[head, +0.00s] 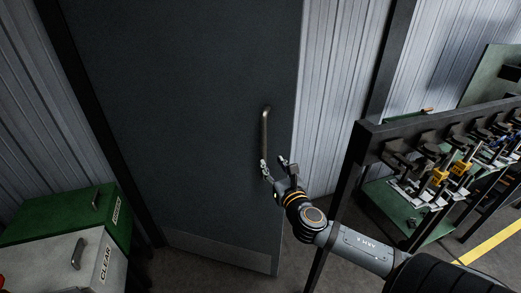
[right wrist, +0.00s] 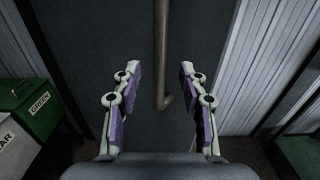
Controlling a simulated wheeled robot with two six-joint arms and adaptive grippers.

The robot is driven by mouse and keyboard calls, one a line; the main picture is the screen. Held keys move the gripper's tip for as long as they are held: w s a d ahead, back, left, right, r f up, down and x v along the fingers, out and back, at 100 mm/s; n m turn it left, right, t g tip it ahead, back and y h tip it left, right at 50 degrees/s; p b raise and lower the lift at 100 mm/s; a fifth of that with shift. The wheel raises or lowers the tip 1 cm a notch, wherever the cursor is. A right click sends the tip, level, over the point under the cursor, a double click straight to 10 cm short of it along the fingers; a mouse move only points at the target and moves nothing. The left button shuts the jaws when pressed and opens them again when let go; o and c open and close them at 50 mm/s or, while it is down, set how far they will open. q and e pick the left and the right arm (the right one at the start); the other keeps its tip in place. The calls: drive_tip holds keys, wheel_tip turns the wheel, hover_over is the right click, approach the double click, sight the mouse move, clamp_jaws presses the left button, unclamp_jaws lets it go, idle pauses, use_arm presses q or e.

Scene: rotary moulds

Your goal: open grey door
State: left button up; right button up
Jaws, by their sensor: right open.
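My right gripper (head: 274,167) is open at the lower end of the handle. In the right wrist view the handle (right wrist: 161,55) runs down between the open fingers (right wrist: 158,85) and ends in a bend; it seems to lie beyond the fingertips, and I see no contact. My left gripper is in neither view.
Green (head: 112,215) and white (head: 75,262) bins stand at the door's lower left. A dark rack (head: 362,145) with clamps and tools stands to the right, near my right arm. Corrugated wall panels (head: 335,75) flank the door. A yellow line (head: 490,245) marks the floor at right.

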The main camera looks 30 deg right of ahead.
sight(265, 151)
drive_tip(key=x, duration=0.4)
drive_tip(key=shift+w+d+f, duration=0.1)
drive_tip(key=shift+w+f, duration=0.05)
drive_tip(key=shift+w, duration=0.15)
drive_tip(key=p+x, duration=0.1)
drive_tip(key=x, duration=0.2)
drive_tip(key=shift+w, duration=0.15)
drive_tip(key=shift+w+d, duration=0.15)
drive_tip(key=shift+w, duration=0.5)
drive_tip(key=shift+w+d, duration=0.1)
drive_tip(key=shift+w, duration=0.05)
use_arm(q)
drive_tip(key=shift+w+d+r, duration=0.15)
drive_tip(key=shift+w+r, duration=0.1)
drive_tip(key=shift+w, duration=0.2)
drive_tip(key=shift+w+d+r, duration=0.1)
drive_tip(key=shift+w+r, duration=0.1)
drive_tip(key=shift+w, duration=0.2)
use_arm(e)
clamp_jaws()
